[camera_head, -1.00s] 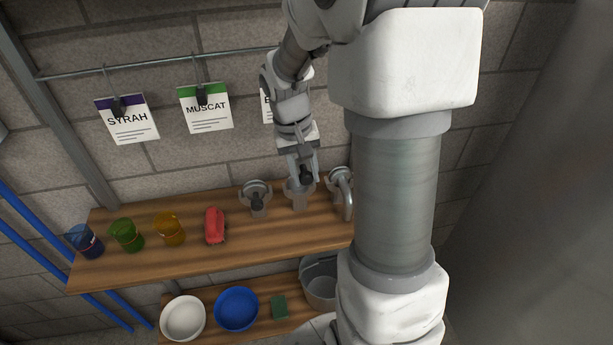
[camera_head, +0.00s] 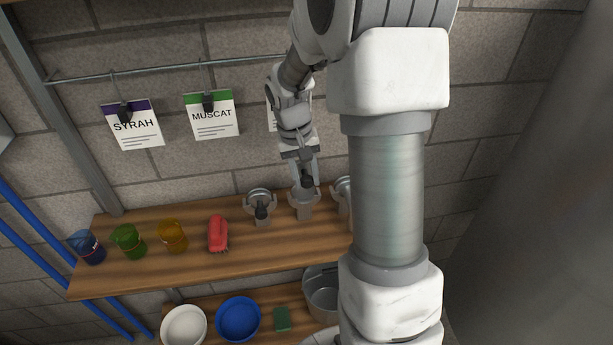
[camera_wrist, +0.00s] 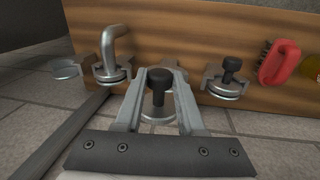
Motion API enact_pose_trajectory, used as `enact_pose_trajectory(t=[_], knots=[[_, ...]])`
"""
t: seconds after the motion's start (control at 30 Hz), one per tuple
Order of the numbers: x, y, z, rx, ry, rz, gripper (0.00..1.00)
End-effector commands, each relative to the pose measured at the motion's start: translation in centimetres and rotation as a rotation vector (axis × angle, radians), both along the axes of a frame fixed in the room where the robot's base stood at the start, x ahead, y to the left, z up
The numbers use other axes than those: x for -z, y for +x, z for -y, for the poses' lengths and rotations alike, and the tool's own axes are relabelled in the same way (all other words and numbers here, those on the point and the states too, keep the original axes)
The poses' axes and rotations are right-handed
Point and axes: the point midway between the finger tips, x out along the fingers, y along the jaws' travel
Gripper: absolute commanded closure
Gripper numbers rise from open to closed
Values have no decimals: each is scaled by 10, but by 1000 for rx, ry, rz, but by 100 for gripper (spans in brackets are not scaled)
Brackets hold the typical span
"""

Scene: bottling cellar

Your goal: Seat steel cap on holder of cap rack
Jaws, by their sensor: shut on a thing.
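The steel cap is a round steel disc (camera_wrist: 158,116) with a black knob (camera_wrist: 160,80). My gripper (camera_wrist: 161,84) is shut on the knob. In the head view my gripper (camera_head: 305,178) is at the middle holder (camera_head: 304,206) of the cap rack on the upper shelf's back edge. The cap is over or in this holder; I cannot tell whether it rests there. Another black-knobbed cap (camera_wrist: 231,72) sits in the neighbouring holder (camera_wrist: 212,80). A cap with a bent steel handle (camera_wrist: 113,48) sits in the holder on the other side.
A red brush (camera_head: 218,233) and yellow (camera_head: 173,236), green (camera_head: 128,241) and blue (camera_head: 87,246) cups stand on the shelf (camera_head: 140,275). Below are a white bowl (camera_head: 184,326), a blue bowl (camera_head: 238,318) and a bucket (camera_head: 322,300). Label cards (camera_head: 212,117) hang above.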

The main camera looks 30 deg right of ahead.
Motion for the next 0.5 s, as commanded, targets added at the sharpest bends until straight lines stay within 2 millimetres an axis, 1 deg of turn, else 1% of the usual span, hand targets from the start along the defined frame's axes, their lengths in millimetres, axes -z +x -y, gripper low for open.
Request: enact_pose_trajectory(t=[0.03, 0.5], knots=[[6, 0, 0, 0, 0, 0, 100], [34, 0, 0, 0, 0, 0, 100]])
